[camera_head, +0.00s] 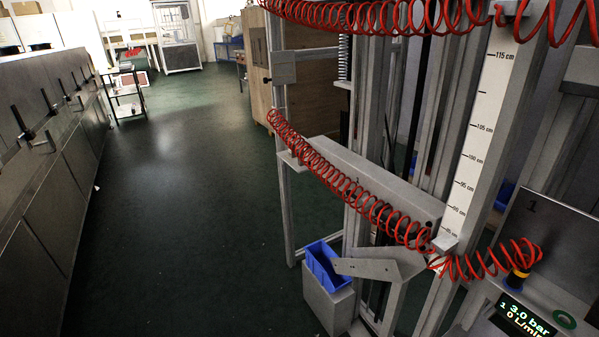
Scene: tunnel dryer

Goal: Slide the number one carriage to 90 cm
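A grey metal carriage (375,180) is mounted on the upright frame right of centre. A small grey block (443,243) at its right end touches the white height scale (480,140). The block sits just below the lowest visible mark, which seems to be 85 cm; the small numbers are hard to read. The marks above run up to 115 cm. A panel marked 1 (545,215) stands at the right, with a display (522,318) reading 1, 3.0 bar and 0 L/min. My gripper is not in view.
Red coiled hoses (345,190) hang in front of the carriage and across the top. A blue bin (326,262) stands on a grey box below the carriage. A long metal machine with black handles (25,125) lines the left. The dark green floor (190,220) between is clear.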

